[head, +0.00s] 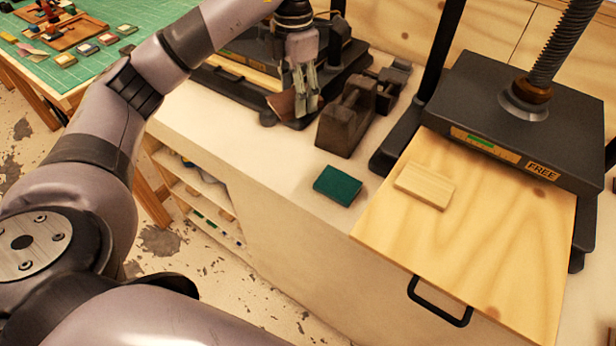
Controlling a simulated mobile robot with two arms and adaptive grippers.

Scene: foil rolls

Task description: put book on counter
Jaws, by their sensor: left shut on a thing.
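My left gripper (304,92) reaches down over the back of the pale counter (245,135), in front of the left press. It is shut on a small brown book (283,106), partly hidden by the fingers. I cannot tell whether the book touches anything below. A dark green book (338,185) lies flat on the counter near its front edge. My right gripper is not in view.
A dark, heavy metal block with a handle (347,118) stands right of the gripper. The right press (520,120) has a wooden board (470,245) pulled out, with a pale wooden block (425,186) on it. Counter left of the green book is clear.

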